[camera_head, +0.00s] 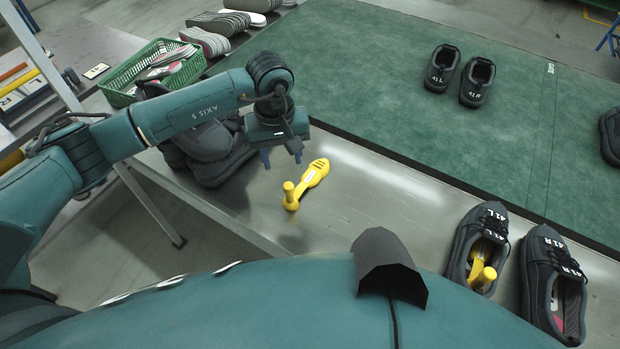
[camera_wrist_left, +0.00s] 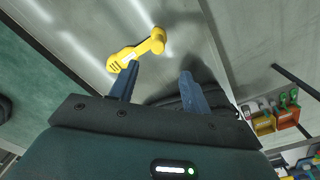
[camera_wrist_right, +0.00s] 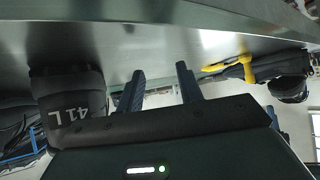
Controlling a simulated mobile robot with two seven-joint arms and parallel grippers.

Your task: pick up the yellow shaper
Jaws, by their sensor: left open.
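A yellow shaper (camera_head: 311,177) with a round knob lies on the steel table, left of centre in the head view. It also shows in the left wrist view (camera_wrist_left: 135,52), just beyond one fingertip. My left gripper (camera_head: 281,158) is open and empty, pointing down above the table beside the shaper's far left side. No contact is clear. A second yellow shaper (camera_head: 485,268) sits inside the black 41L shoe (camera_head: 463,246). My right gripper (camera_wrist_right: 160,74) is open and empty in its wrist view and is outside the head view. A yellow shaper (camera_wrist_right: 228,66) also shows there.
Dark shoes (camera_head: 215,160) stand behind my left gripper. The 41R shoe (camera_head: 538,275) stands at the front right. A green mat (camera_head: 400,130) bears another black pair (camera_head: 460,75). A green basket (camera_head: 120,78) stands at the left. The steel table (camera_head: 385,200) is clear right of the loose shaper.

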